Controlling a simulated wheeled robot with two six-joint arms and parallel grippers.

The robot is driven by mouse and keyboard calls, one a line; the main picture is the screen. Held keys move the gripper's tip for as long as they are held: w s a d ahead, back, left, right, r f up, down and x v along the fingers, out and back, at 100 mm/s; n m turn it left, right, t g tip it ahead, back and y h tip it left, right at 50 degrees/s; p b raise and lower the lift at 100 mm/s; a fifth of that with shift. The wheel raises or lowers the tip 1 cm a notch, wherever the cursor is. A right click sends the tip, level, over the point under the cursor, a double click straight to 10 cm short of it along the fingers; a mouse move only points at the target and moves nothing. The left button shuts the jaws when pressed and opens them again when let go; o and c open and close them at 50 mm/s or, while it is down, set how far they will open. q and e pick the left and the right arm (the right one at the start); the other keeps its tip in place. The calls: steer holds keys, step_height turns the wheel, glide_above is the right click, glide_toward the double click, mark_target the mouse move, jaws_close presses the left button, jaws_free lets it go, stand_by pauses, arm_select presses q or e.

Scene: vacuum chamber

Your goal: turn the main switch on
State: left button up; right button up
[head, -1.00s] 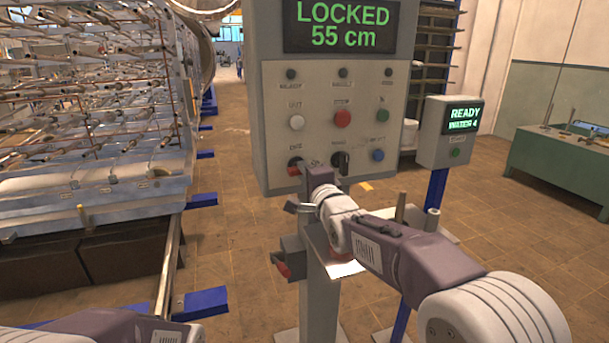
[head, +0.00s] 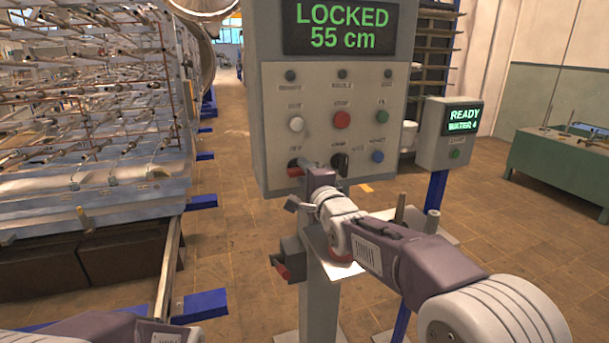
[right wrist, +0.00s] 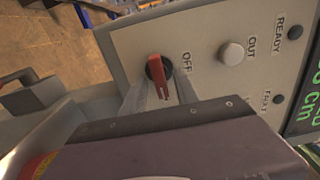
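The main switch, a rotary knob with a red handle (head: 296,171), is at the lower left of the grey control panel (head: 270,110). In the right wrist view the red handle (right wrist: 159,80) shows close up, with an OFF label beside it. My right gripper (right wrist: 162,92) is at the panel with one finger on each side of the handle. A gap shows beside the handle, so the fingers look open around it. In the head view the right hand (head: 320,178) partly covers the switch. My left gripper is out of view; only part of that arm shows at the lower left.
The panel display (head: 342,28) reads LOCKED 55 cm. A black selector (head: 340,162) is just right of the switch, and white, red and green buttons sit above. A small READY box (head: 446,140) stands at right. A large rack (head: 90,120) fills the left.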

steer(key=shift+s, duration=0.15)
steer(key=v, duration=0.9)
steer(key=shift+b, duration=0.3)
